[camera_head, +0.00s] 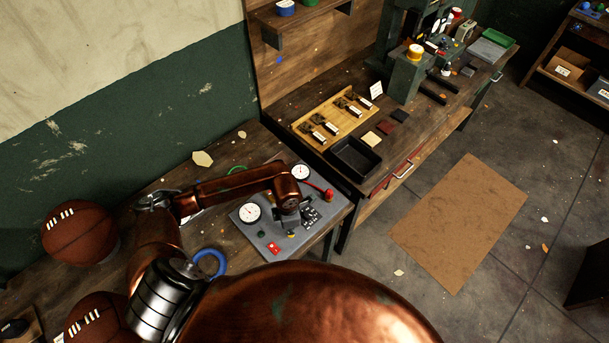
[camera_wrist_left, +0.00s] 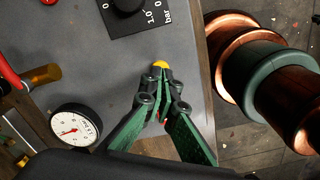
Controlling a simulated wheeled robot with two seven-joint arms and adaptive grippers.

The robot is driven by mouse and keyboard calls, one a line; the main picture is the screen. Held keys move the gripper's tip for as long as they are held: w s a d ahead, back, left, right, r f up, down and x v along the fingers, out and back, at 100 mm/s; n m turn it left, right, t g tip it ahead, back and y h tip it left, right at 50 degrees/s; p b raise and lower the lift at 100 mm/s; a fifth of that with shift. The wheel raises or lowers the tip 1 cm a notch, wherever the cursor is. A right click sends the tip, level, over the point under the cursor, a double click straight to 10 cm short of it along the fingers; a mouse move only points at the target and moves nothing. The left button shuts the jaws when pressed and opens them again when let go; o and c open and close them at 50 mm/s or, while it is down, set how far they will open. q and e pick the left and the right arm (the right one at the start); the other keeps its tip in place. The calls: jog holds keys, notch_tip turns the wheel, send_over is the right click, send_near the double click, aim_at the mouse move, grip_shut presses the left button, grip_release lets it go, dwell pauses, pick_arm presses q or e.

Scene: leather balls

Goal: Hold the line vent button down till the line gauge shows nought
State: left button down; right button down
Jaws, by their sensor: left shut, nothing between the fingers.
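A grey panel (camera_head: 262,236) on the bench carries two white round gauges, one at the left (camera_head: 251,212) and one farther back (camera_head: 300,171). My left gripper (camera_head: 290,226) is over the panel, pointing down, shut and empty. In the left wrist view its closed fingertips (camera_wrist_left: 161,78) are at a yellow domed button (camera_wrist_left: 160,64), which they partly cover. I cannot tell whether it is pressed. One white gauge (camera_wrist_left: 75,125) there has a red needle pointing to the lower left; its reading is too small. Which gauge or button is the line one is unreadable. My right gripper is out of view.
A black knob (camera_wrist_left: 126,3) with a bar scale is beyond the fingertips. A red button (camera_head: 273,248) sits near the panel's front. A blue ring (camera_head: 209,263) and basketballs (camera_head: 79,235) lie left. A black tray (camera_head: 355,158) stands on the neighbouring bench.

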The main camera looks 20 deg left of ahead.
pick_arm(q)
jog(key=shift+f, duration=0.35)
jog(key=shift+f+b, duration=0.8)
jog(key=shift+b, duration=0.15)
dwell(6.7)
